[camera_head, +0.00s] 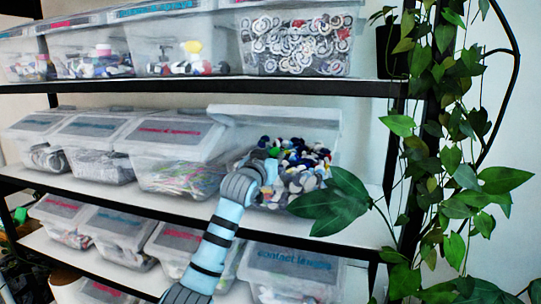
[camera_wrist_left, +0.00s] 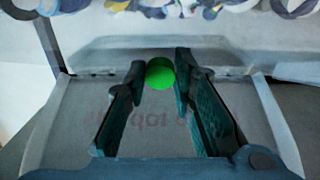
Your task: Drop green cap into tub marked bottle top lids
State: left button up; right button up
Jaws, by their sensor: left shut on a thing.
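My left gripper (camera_head: 262,160) is at the front of a clear tub (camera_head: 325,140) of mixed coloured caps on the middle shelf. In the left wrist view, its two fingers (camera_wrist_left: 160,80) are shut on the round green cap (camera_wrist_left: 160,74), held at the fingertips. My right gripper is not in view.
Other labelled tubs of small items stand left of it (camera_head: 175,135), with more on the upper shelf (camera_head: 295,40) and lower shelf (camera_head: 290,265). A hanging plant (camera_head: 455,150) is at right, with a large leaf (camera_head: 335,200) in front of the tub's right side.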

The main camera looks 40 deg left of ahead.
pick_arm(q)
jog(key=o, duration=0.8)
jog(key=v, duration=1.2)
jog(key=shift+w, duration=0.1)
